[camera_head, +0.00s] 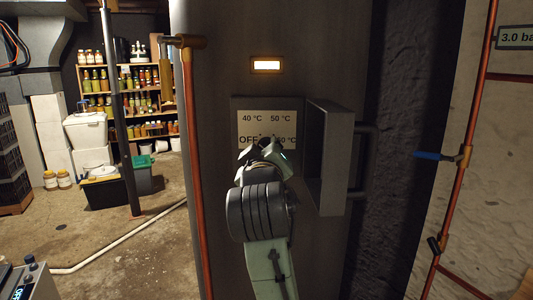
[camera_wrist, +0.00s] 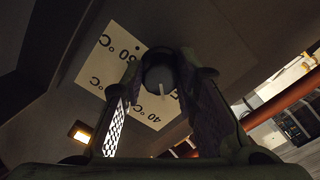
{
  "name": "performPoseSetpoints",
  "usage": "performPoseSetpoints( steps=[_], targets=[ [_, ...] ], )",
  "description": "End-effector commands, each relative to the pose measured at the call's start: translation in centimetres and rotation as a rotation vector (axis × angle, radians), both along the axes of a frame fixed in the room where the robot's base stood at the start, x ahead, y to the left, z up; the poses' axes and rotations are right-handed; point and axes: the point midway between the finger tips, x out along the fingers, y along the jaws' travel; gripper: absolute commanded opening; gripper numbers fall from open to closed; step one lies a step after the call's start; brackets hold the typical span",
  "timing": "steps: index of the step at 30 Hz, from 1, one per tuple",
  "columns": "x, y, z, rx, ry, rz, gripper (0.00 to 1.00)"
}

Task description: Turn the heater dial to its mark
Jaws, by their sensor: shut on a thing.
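The heater dial (camera_wrist: 157,68) is a dark round knob with a white pointer line, in the wrist view. It sits between the two fingers of my gripper (camera_wrist: 160,78), which is shut on it. The pointer line runs down in that picture, roughly toward the 40 °C print. My gripper (camera_head: 264,149) hides the dial there, in front of the plate's lower part.
The heater's open cover door (camera_head: 328,158) stands out just right of my gripper. A lit indicator (camera_head: 266,65) is above the plate. A copper pipe (camera_head: 191,150) runs down at the left. A blue-handled valve (camera_head: 432,156) is on the right wall.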

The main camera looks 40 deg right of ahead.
Motion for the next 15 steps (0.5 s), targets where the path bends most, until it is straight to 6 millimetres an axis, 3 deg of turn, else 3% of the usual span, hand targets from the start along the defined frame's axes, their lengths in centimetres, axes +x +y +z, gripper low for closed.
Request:
performPoseSetpoints(
  steps=[15],
  targets=[
    [0.02,0.07,-0.09,-0.351,0.310,0.001,0.00]
  ],
)
